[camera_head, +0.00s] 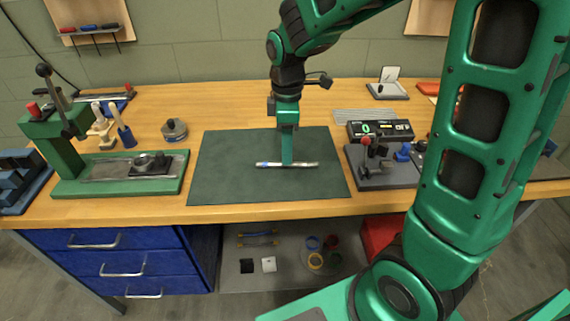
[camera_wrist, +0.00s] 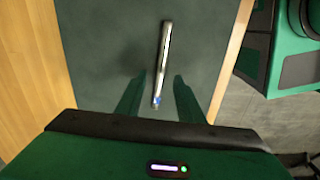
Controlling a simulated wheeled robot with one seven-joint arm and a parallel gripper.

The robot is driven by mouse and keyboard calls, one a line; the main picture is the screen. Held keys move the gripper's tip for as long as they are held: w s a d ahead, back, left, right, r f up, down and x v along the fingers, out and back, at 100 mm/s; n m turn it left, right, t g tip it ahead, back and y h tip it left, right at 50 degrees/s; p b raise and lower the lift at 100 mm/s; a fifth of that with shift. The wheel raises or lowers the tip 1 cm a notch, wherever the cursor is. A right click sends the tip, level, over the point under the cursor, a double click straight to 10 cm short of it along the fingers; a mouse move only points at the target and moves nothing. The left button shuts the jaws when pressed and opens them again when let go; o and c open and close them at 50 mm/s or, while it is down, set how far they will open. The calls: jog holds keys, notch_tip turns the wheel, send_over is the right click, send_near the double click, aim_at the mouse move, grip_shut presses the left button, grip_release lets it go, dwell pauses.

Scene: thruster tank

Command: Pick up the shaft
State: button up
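The shaft (camera_head: 304,164) is a thin silver rod with a blue mark near one end. It lies flat on the dark green mat (camera_head: 225,180) on the workbench. In the wrist view the shaft (camera_wrist: 163,60) runs lengthwise away from my gripper, its blue-marked end near the fingertips. My gripper (camera_head: 287,162) points down at the shaft in the head view. In the wrist view my gripper (camera_wrist: 158,78) has its two fingers spread apart, one on each side of the shaft's line, with gaps on both sides. Whether the fingertips reach the shaft's height I cannot tell.
A green press (camera_head: 60,140) stands left of the mat, with a small round metal part (camera_head: 174,129) nearby. A grey fixture (camera_head: 380,170) and a black digital display box (camera_head: 380,130) stand to the right. The mat around the shaft is clear.

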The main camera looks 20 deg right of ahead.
notch_tip(320, 180, down, 3)
jog(key=shift+d+f, duration=0.1)
jog(key=shift+f, duration=0.05)
grip_shut()
jog(key=shift+r, duration=0.2)
notch_tip(320, 180, up, 4)
jog(key=shift+s+r, duration=0.1)
jog(key=s+a+r, duration=0.6)
jog(key=s+a, duration=0.1)
jog(key=a, duration=0.1)
jog(key=shift+s+a+r, duration=0.25)
jog(key=shift+s+a, duration=0.05)
jog(key=shift+s, duration=0.1)
